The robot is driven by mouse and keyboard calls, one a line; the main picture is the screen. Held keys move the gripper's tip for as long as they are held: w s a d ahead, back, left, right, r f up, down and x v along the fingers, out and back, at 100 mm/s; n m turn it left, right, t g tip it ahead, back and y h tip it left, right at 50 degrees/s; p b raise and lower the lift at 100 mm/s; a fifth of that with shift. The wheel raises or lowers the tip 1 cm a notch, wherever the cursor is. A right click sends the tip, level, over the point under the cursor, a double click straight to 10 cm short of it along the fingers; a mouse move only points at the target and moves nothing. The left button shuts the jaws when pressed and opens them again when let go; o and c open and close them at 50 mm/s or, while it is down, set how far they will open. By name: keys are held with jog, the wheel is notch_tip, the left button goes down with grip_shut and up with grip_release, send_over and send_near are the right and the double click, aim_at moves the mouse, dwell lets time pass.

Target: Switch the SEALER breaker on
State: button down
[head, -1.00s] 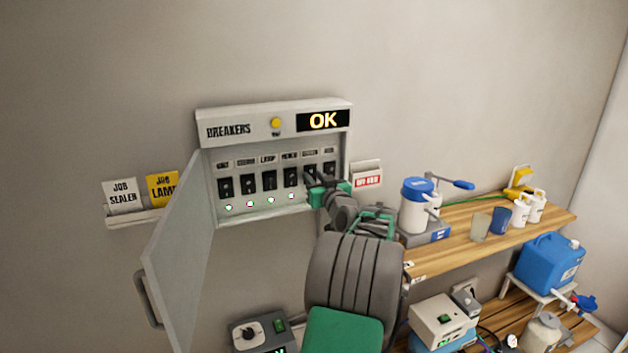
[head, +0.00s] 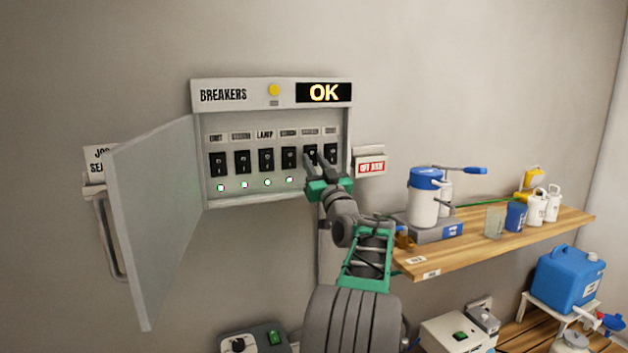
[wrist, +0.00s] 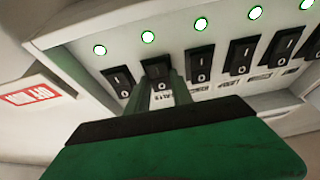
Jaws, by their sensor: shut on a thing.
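The breaker box (head: 270,93) hangs on the wall with a row of black rocker switches. Its labels are blurred; "LAMP" is the clearest, and I cannot firmly read "SEALER" on one. My gripper (head: 318,164) is at the fifth switch from the left, its fingers reaching up to it. In the wrist view, turned over, my gripper (wrist: 163,92) has a finger either side of that switch (wrist: 157,68), shut on it. Its neighbour, the end switch (wrist: 118,80), is just left of the fingers there. The indicator lamp (wrist: 148,37) beside the held switch is lit.
The box's door (head: 160,215) stands open at the left, partly covering a "JOB SEALER" card (head: 98,160). A red-lettered sign holder (head: 370,163) is right of the box. A wooden shelf (head: 490,245) with a blue-lidded dispenser (head: 424,205) and jugs lies to the right.

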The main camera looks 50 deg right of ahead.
dwell(0.3)
jog(key=c, duration=1.1)
grip_release()
jog(key=b+v, duration=0.1)
jog(key=v, duration=0.6)
jog(key=shift+s+a+f, duration=0.15)
jog(key=shift+s+a, duration=0.05)
jog(key=shift+s, duration=0.1)
